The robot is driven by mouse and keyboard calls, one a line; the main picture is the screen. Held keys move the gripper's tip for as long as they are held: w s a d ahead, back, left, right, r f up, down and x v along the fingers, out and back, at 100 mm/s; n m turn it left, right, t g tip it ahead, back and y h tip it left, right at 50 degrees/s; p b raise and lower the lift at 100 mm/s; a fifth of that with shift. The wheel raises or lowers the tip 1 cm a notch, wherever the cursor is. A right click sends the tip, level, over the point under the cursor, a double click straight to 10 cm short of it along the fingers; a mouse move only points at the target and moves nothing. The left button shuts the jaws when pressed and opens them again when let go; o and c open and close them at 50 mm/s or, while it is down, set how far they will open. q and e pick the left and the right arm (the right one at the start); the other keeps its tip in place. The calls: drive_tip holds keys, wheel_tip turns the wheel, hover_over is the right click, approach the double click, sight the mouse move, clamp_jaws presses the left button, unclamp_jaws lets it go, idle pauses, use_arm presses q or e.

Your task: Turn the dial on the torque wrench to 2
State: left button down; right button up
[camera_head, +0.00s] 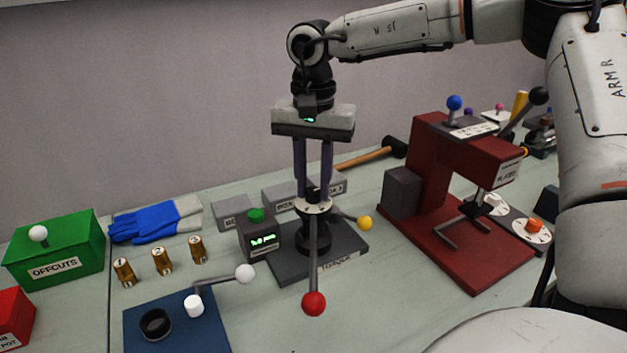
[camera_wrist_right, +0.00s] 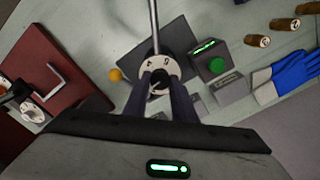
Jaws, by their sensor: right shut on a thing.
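The torque wrench (camera_head: 313,240) stands upright on a dark grey base plate labelled TORQUE in the head view, with a long lever ending in a red ball (camera_head: 314,304). On its top is a white dial disc (camera_head: 302,206) with a black knob (camera_head: 313,194). My right gripper (camera_head: 313,188) points straight down from above, its two fingers shut on the knob. In the right wrist view the dial disc (camera_wrist_right: 158,66) lies between the fingertips and the knob (camera_wrist_right: 159,87) sits there. A few dial marks show, too small to read surely. My left gripper is not in view.
A small display box (camera_head: 261,238) with a green button stands just left of the wrench. A yellow ball (camera_head: 365,223) sticks out at its right. A red press (camera_head: 450,180) is further right. Several brass cylinders (camera_head: 162,261), blue gloves (camera_head: 150,224) and a green bin (camera_head: 60,255) are left.

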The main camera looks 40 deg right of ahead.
sight(314, 190)
drive_tip(key=n, duration=0.6)
drive_tip(key=shift+r, duration=0.1)
drive_tip(key=shift+p, duration=0.3)
idle(0.3)
drive_tip(key=o, duration=1)
drive_tip(key=shift+o, duration=0.2)
wheel_tip(314, 190, up, 10)
drive_tip(key=shift+r, duration=0.15)
